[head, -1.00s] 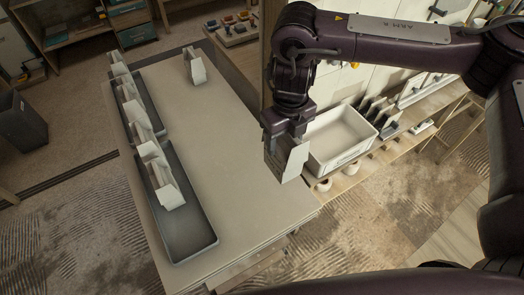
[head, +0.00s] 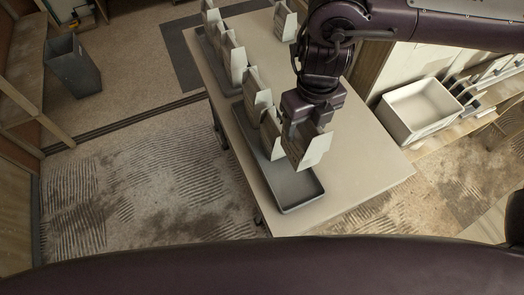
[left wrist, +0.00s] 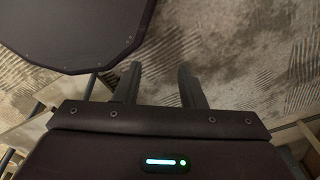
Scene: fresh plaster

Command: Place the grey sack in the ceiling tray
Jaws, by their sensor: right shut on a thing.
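My right gripper (head: 303,127) is shut on a light grey-beige sack (head: 316,150) and holds it upright above the near tray (head: 300,192). This tray is dark grey, shallow and long; its front end is bare. More similar sacks stand at its back part, one (head: 271,131) close beside the held sack. Whether the held sack touches anything below is hidden. A second dark tray (head: 207,48) lies further back with several sacks. No label shows which is the ceiling tray. My left gripper (left wrist: 158,88) shows in the left wrist view with its fingers apart and nothing between them.
Another sack (head: 285,22) stands alone at the far part of the table (head: 365,165). The table's right side is clear. A white crate (head: 416,112) stands on a low bench at the right. A dark bin (head: 73,66) stands on the floor at the left.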

